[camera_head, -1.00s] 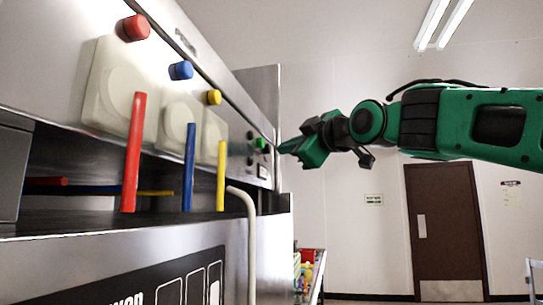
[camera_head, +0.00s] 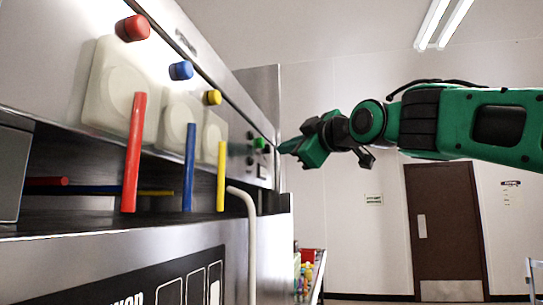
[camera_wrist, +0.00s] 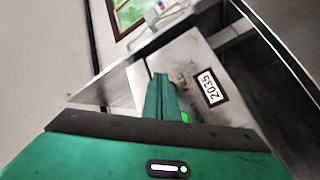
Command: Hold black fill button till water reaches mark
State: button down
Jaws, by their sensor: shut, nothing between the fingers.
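My gripper (camera_head: 284,148) is shut and empty, its tip at the far end of the steel machine's front panel. It points at the panel beside a small green button (camera_head: 260,143). Small dark buttons (camera_head: 251,134) sit around the green one; which is the fill button I cannot tell. In the wrist view, my closed fingers (camera_wrist: 160,80) reach toward the panel, and the green button (camera_wrist: 186,118) shows beside them. A display reading 2035 (camera_wrist: 210,86) is to their right. Whether the tip touches a button is unclear. No water or mark can be made out.
Red (camera_head: 132,28), blue (camera_head: 181,70) and yellow (camera_head: 213,97) knobs line the machine's upper panel. Red (camera_head: 133,155), blue (camera_head: 189,165) and yellow (camera_head: 221,175) rods stand below. A pale curved pipe (camera_head: 250,230) rises in front. Open room lies right, toward a brown door (camera_head: 447,230).

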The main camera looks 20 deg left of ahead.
jog(key=shift+a, duration=0.1)
jog(key=shift+s+a, duration=0.1)
jog(key=shift+a, duration=0.25)
jog(key=shift+a, duration=0.5)
dwell(2.0)
jog(key=shift+d, duration=0.15)
dwell(1.6)
jog(key=shift+d, duration=0.75)
jog(key=shift+d, duration=2.5)
